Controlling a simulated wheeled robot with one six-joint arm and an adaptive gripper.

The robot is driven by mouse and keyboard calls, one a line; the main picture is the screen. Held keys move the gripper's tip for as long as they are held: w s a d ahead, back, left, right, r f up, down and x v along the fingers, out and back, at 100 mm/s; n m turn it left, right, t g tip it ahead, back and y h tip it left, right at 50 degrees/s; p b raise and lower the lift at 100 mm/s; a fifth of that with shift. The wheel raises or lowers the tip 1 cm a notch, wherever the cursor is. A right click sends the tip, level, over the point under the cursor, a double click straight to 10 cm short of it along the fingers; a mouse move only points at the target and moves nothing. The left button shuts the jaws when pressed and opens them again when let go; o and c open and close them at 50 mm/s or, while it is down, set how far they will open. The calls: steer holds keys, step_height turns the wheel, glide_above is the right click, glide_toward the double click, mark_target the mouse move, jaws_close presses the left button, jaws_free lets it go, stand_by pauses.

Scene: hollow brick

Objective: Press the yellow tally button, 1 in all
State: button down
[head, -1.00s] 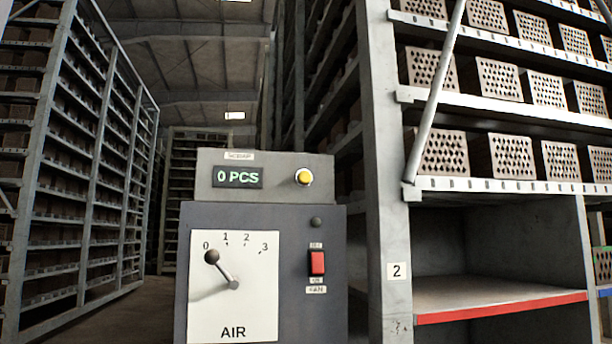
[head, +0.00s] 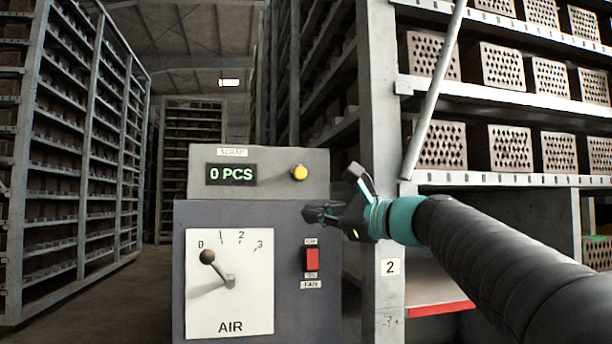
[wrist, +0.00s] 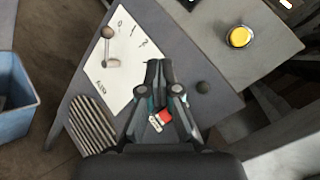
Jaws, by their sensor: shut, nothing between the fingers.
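The yellow button (head: 299,173) sits on the upper grey box of the control cabinet, right of a green display (head: 231,174) that reads 0 PCS. It also shows at the upper right of the wrist view (wrist: 239,37). My gripper (head: 308,213) is in front of the cabinet, a little below the button in the head view and apart from it. In the wrist view my gripper (wrist: 160,66) has its fingers together and empty, pointing at the cabinet face left of and below the button.
A blue bin (wrist: 18,105) stands at left in the wrist view. Brick shelves (head: 500,100) rise at right.

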mark_target(306, 173)
step_height(306, 173, up, 9)
steer(key=w+m+y+p, duration=0.1)
steer(key=w+m+y, duration=0.1)
steer(key=y, duration=0.1)
steer(key=shift+w+d, duration=0.15)
steer(key=shift+w, duration=0.2)
steer(key=shift+w, duration=0.1)
steer(key=shift+w+a+p, duration=0.4)
steer(key=shift+w+p, duration=0.45)
steer(key=shift+w, duration=0.55)
steer(key=shift+w+a+p, duration=0.45)
steer(key=shift+w+p, duration=0.4)
steer(key=shift+w, duration=0.5)
steer(key=shift+w+a+p, duration=0.4)
steer(key=shift+w+p, duration=0.45)
steer(key=shift+w, duration=0.55)
steer(key=shift+w+a, duration=0.1)
steer(key=shift+w, duration=0.3)
